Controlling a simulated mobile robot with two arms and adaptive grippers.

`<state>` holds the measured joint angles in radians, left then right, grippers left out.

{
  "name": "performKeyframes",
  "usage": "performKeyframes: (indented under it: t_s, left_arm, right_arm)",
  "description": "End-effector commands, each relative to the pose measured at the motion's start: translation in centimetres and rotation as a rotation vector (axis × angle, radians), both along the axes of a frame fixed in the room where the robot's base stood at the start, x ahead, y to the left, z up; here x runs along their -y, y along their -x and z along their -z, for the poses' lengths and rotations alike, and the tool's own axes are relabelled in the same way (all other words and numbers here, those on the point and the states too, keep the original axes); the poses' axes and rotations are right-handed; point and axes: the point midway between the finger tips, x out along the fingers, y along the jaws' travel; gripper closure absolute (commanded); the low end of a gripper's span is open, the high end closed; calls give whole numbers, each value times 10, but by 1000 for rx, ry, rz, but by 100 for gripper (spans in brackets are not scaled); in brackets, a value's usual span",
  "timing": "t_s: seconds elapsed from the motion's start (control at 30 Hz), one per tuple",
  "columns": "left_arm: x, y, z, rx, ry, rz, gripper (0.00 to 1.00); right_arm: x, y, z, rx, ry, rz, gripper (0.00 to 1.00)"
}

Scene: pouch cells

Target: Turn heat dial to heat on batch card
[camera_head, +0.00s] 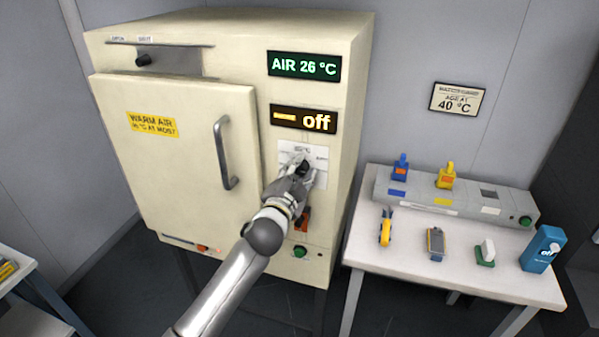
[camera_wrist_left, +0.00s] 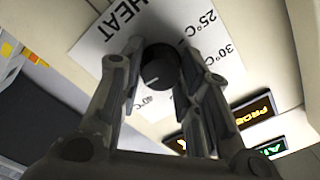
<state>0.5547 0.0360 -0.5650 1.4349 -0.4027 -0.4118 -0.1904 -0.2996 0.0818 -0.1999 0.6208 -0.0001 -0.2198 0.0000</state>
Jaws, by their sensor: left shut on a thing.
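The heat dial (camera_head: 304,168) is a dark knob on a white plate on the front of the cream oven (camera_head: 352,60). In the left wrist view the black dial (camera_wrist_left: 159,66) shows between my fingers, with a light mark on its face. The plate reads HEAT, with 25 °C, 30 °C and 40 °C marks around it. My left gripper (camera_head: 303,172) is shut on the dial. The amber display (camera_head: 303,119) reads "off", with a bar beside it. The batch card (camera_head: 458,98) on the wall reads "AGE AT 40 °C". My right gripper is not in view.
A green display (camera_head: 304,66) reads AIR 26 °C. The oven door (camera_head: 170,150) is closed, with a grey handle (camera_head: 228,153). A green button (camera_head: 300,251) is below the dial. A side table (camera_head: 420,270) at the right holds several small tools and a blue device (camera_head: 542,250).

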Motion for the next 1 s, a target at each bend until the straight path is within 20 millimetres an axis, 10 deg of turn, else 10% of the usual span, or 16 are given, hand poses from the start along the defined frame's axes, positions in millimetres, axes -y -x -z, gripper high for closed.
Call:
performKeyframes:
  t_s: [1.0]
  left_arm:
    - [-1,0,1,-233,703,-2,92]
  right_arm:
    - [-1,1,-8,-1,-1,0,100]
